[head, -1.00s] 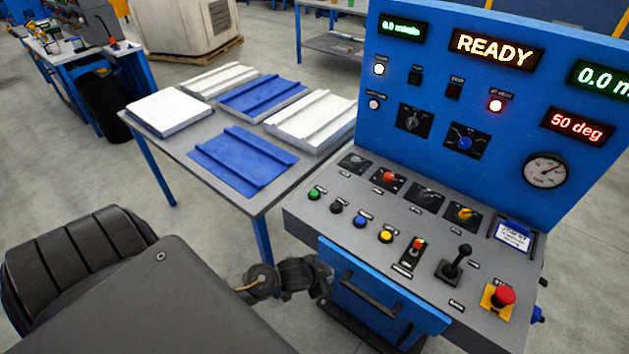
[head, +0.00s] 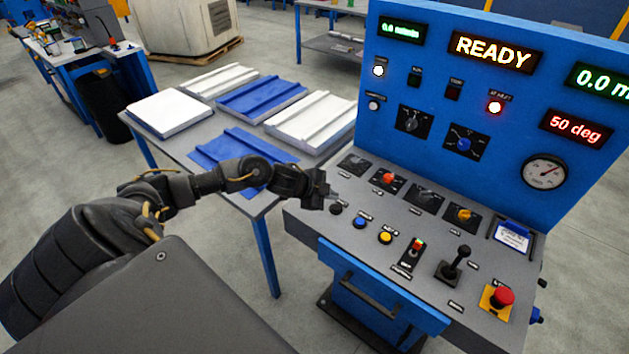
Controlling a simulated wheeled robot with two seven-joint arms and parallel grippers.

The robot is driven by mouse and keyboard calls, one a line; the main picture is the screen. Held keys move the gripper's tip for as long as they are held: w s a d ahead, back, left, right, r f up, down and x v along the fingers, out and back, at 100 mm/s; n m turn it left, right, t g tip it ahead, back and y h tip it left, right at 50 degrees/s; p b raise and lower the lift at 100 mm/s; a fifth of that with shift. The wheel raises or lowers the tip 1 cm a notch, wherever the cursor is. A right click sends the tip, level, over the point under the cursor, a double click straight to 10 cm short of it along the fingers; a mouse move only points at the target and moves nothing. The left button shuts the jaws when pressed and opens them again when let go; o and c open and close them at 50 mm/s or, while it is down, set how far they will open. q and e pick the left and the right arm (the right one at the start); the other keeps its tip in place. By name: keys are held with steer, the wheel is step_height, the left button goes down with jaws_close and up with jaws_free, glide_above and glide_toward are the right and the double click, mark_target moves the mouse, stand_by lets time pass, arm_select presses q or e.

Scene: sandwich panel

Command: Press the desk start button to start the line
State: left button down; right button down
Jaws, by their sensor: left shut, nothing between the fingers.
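The blue control desk (head: 420,262) has a row of push buttons on its sloped grey top: a black button (head: 336,209), a blue button (head: 360,222) and a yellow button (head: 385,237). The green button at the left end of this row is hidden behind my left gripper (head: 334,196). My left gripper is shut and empty, over the desk's left edge, just above and beside the black button. I cannot tell whether it touches anything. The button labels are too small to read. My right gripper is not in view.
The display (head: 492,51) reads READY. A red emergency stop (head: 502,298), a black joystick (head: 455,262) and a red-and-green switch (head: 413,252) stand further right on the desk. A grey table (head: 267,203) with white and blue panels is at the left, under my arm.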

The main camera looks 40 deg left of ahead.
arm_select(q)
steer(key=w+a+r, duration=0.1)
steer(key=a+r, duration=0.4)
steer(key=a, duration=0.4)
steer(key=shift+w+a+g, duration=0.25)
steer(key=shift+w+g, duration=0.05)
steer(key=shift+w, duration=0.05)
steer(key=shift+f, duration=0.25)
step_height(320, 180, down, 7)
steer(key=b, duration=0.7)
steer(key=shift+f+b, duration=0.45)
steer(key=shift+f, duration=0.3)
steer(key=shift+f, duration=0.15)
stand_by(0.4)
steer(key=shift+f, duration=0.25)
